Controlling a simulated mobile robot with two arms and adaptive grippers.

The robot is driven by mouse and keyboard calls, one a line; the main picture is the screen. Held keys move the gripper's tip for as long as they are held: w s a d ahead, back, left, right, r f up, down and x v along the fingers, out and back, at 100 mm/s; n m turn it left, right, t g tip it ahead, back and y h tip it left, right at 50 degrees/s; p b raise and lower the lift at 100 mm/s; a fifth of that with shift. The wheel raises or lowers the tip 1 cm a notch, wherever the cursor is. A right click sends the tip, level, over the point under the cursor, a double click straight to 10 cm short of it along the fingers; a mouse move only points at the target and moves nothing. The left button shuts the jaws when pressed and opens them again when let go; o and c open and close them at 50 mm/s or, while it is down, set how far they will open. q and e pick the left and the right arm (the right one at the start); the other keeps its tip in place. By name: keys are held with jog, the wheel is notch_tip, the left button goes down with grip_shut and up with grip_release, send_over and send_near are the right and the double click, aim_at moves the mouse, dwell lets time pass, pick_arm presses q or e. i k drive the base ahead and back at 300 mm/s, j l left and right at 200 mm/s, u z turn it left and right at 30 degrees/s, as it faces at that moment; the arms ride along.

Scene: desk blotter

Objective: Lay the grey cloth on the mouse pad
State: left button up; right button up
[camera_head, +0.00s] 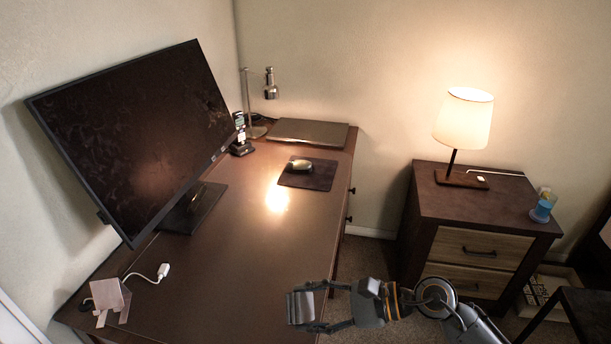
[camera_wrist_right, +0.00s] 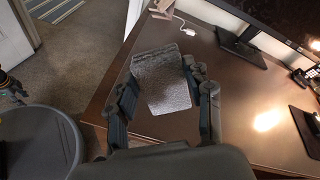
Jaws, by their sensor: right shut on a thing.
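The grey cloth (camera_wrist_right: 163,82) is a flat, speckled grey piece between the fingers of my right gripper (camera_wrist_right: 160,92) in the right wrist view. The gripper is shut on it. In the head view my right gripper (camera_head: 318,309) is at the bottom, over the desk's front edge, with the cloth (camera_head: 300,307) at its fingertips. The dark mouse pad (camera_head: 300,182) lies farther back on the desk, well apart from the gripper. A computer mouse (camera_head: 300,165) sits on the pad. My left gripper does not show in the head view.
The brown desk (camera_head: 235,250) has clear room between the gripper and the pad. A large monitor (camera_head: 140,135) stands at the left. A closed laptop (camera_head: 308,132) lies behind the pad. A phone on a stand (camera_head: 240,138) and a desk lamp (camera_head: 250,100) are at the back.

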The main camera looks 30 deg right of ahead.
aim_at(320, 178)
jog(key=l+u, duration=0.2)
jog(key=l, duration=0.2)
jog(key=l+u, duration=0.2)
jog(key=l, duration=0.25)
jog(key=l+u, duration=0.2)
jog(key=l, duration=0.2)
jog(key=k+l+u, duration=0.2)
jog(key=l, duration=0.2)
jog(key=l+u, duration=0.2)
jog(key=l, duration=0.2)
jog(key=k+l+u, duration=0.2)
jog(key=l, duration=0.15)
jog(key=i+l+u, duration=0.1)
jog(key=l, duration=0.4)
jog(key=i+l+u, duration=0.1)
jog(key=l, duration=0.45)
jog(key=i+l+u, duration=0.15)
jog(key=l, duration=0.35)
